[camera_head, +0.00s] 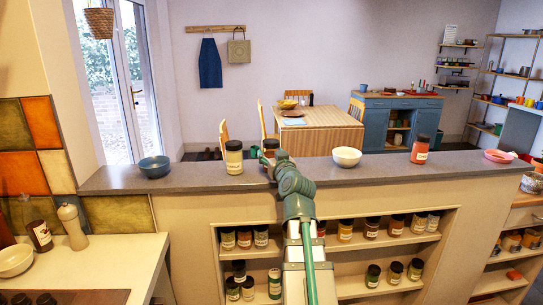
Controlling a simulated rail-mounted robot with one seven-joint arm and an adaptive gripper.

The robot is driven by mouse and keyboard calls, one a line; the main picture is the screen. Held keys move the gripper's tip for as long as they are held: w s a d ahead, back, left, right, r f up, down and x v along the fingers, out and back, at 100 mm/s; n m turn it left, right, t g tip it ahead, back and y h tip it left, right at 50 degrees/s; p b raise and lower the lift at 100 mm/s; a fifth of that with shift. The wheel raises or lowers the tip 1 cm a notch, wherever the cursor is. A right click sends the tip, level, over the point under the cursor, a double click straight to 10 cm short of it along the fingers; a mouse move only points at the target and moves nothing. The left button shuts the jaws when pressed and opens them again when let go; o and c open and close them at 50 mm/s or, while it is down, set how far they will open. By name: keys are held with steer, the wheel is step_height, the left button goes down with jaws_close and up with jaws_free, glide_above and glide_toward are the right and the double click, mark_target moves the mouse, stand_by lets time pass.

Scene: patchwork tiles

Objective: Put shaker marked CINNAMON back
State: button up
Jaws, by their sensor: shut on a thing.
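My gripper (268,158) is over the grey counter ledge (200,178), left of the picture's middle. It is shut on a dark-lidded shaker (271,144), mostly hidden behind my gripper and arm; its label cannot be read. A pale shaker with a dark lid (234,158) stands upright on the ledge just to the left. A red shaker (420,149) stands on the ledge to the right. Below the ledge, a shelf niche (335,245) holds several labelled, dark-lidded shakers, among them a group at the upper left (244,238). Their labels are too small to read.
On the ledge are a blue bowl (154,167), a cream bowl (346,157) and a pink bowl (497,156). The ledge is clear between the cream bowl and the red shaker. A pepper mill (72,227) stands on the left worktop. My arm crosses the shelf niche's middle.

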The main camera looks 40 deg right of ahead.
steer(key=shift+f, duration=0.15)
steer(key=o, duration=1.3)
